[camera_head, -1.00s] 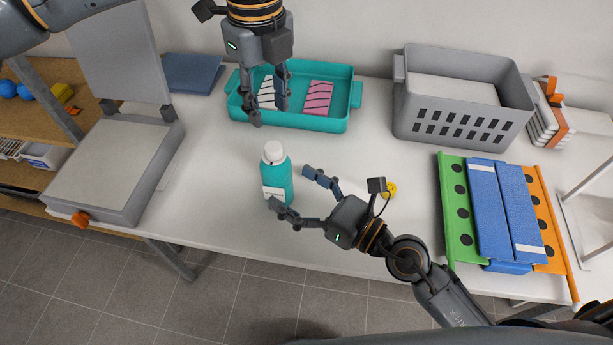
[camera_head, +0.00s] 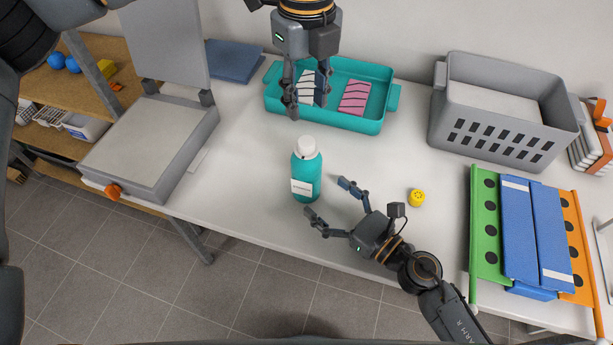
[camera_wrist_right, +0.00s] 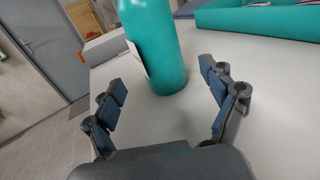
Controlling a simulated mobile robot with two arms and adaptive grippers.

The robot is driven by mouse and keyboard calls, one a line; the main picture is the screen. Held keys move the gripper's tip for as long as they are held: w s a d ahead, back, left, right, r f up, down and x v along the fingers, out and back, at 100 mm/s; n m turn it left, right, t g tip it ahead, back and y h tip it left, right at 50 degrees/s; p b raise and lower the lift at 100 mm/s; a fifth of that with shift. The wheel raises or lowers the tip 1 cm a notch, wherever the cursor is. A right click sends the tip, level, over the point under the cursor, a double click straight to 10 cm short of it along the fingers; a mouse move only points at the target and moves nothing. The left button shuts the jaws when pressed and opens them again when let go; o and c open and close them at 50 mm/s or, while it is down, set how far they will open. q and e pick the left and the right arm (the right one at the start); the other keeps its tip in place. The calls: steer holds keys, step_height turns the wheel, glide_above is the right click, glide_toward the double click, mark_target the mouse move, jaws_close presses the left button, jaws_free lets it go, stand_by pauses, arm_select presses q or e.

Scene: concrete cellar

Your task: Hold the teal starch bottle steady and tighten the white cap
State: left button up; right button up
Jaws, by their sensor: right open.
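The teal bottle (camera_head: 307,178) stands upright on the white table, with a white label on its lower front. Its white cap (camera_head: 306,147) sits on top; how tight it is cannot be seen. My left gripper (camera_head: 306,107) is open and empty, above and behind the cap in the head view, apart from it. My right gripper (camera_head: 327,198) is open, low at the front right of the bottle, its fingers pointing towards it without holding it. In the right wrist view the bottle (camera_wrist_right: 158,45) stands beyond the gap between the two fingers (camera_wrist_right: 163,90); its top is cut off.
A teal tray (camera_head: 385,97) with striped pieces lies behind. A yellow round item (camera_head: 417,197) is right of my right gripper. A grey basket (camera_head: 505,133), a blue-green-orange folding board (camera_head: 487,215) and a grey lidded device (camera_head: 150,150) stand around.

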mark_target(306, 179)
steer(key=x, duration=0.6)
steer(key=shift+w+a+r, duration=0.2)
steer(key=shift+w+a, duration=0.05)
steer(key=shift+w, duration=0.05)
steer(key=c, duration=1.6)
steer(key=shift+o, duration=0.2)
